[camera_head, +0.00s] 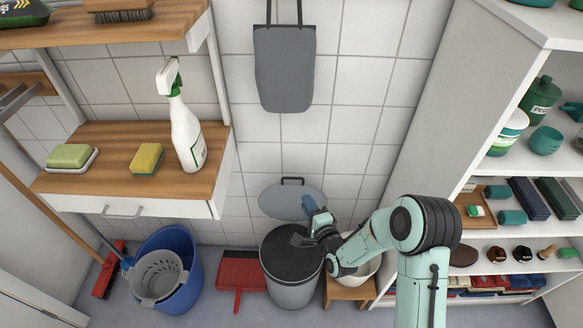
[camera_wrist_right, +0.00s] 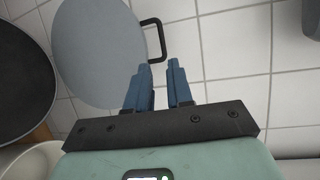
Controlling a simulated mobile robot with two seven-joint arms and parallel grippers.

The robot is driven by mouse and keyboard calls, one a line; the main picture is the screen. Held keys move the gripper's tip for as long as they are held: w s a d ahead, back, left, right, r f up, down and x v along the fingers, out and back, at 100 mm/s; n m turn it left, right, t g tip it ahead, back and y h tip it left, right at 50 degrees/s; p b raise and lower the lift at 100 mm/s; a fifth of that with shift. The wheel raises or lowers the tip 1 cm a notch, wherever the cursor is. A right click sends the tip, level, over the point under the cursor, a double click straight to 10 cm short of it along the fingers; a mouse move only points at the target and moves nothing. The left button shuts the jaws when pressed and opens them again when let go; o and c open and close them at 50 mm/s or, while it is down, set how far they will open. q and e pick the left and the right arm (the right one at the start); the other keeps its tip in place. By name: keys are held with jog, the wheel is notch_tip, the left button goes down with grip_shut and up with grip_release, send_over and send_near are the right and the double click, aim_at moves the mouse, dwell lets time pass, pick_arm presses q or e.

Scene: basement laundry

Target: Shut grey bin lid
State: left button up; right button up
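The grey bin (camera_head: 291,290) stands on the floor by the tiled wall, its dark round top (camera_head: 285,250) uncovered. Its grey lid (camera_head: 283,203) is raised behind it, tilted up near the wall, with a dark handle (camera_head: 292,181) at its upper edge. My right gripper (camera_head: 307,203) is in front of the lid's right side. In the right wrist view, its two blue fingers (camera_wrist_right: 157,66) are apart with nothing between them, close to the lid (camera_wrist_right: 100,50) and just short of the handle (camera_wrist_right: 157,38) in the picture. My left gripper is out of view.
A red dustpan (camera_head: 240,272) lies left of the bin, and a blue bucket (camera_head: 187,292) stands farther left. A white basin (camera_head: 365,270) on a wooden stool (camera_head: 347,291) is right of the bin, partly behind my arm. A wooden shelf (camera_head: 105,190) juts out at upper left.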

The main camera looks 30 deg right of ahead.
aim_at(292, 178)
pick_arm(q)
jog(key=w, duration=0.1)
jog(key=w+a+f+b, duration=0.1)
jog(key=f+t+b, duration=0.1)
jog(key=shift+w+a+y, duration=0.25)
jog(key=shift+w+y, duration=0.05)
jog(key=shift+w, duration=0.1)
pick_arm(e)
jog(key=x, duration=1.3)
jog(key=shift+w+r, duration=0.1)
jog(key=shift+r, duration=0.05)
grip_shut()
